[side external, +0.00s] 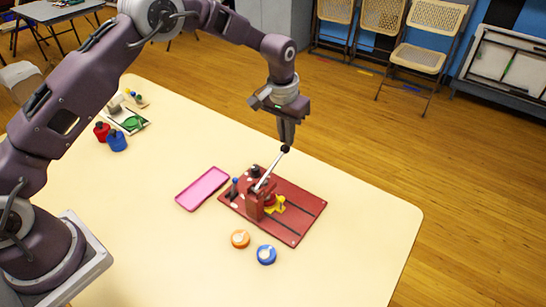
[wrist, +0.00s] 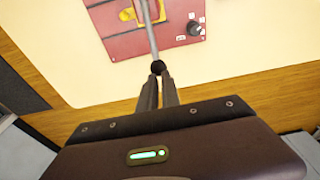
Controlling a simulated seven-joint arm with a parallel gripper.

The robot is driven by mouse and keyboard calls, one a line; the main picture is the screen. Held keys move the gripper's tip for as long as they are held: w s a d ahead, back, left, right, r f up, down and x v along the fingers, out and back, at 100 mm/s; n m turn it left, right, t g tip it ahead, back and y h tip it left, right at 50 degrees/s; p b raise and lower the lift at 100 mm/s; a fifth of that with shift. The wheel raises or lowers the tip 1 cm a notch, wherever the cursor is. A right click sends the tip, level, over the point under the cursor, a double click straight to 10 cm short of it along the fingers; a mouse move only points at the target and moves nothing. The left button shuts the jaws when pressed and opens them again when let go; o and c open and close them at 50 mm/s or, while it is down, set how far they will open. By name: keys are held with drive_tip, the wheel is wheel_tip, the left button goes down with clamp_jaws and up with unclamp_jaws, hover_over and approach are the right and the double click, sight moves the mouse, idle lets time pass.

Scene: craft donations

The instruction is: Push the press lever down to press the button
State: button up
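The red press (side external: 254,203) stands on a red base board (side external: 302,222) on the table. Its silver lever (side external: 267,174) slants up and ends in a black ball knob (side external: 285,149). The lever is raised; in the wrist view its rod (wrist: 151,38) leads to the knob (wrist: 157,67). A yellow part (side external: 276,206) sits at the press; I cannot make out a button in it. My gripper (side external: 286,140) points down, fingers together and empty, directly above the knob. In the wrist view the fingertips (wrist: 159,76) are at the knob; I cannot tell whether they touch.
A pink tray (side external: 203,189) lies left of the board. An orange round piece (side external: 240,239) and a blue one (side external: 266,254) lie in front. Red (side external: 102,131) and blue (side external: 117,141) containers stand at the back left. The table right of the board is clear.

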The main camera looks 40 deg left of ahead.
drive_tip(key=shift+r, duration=3.15)
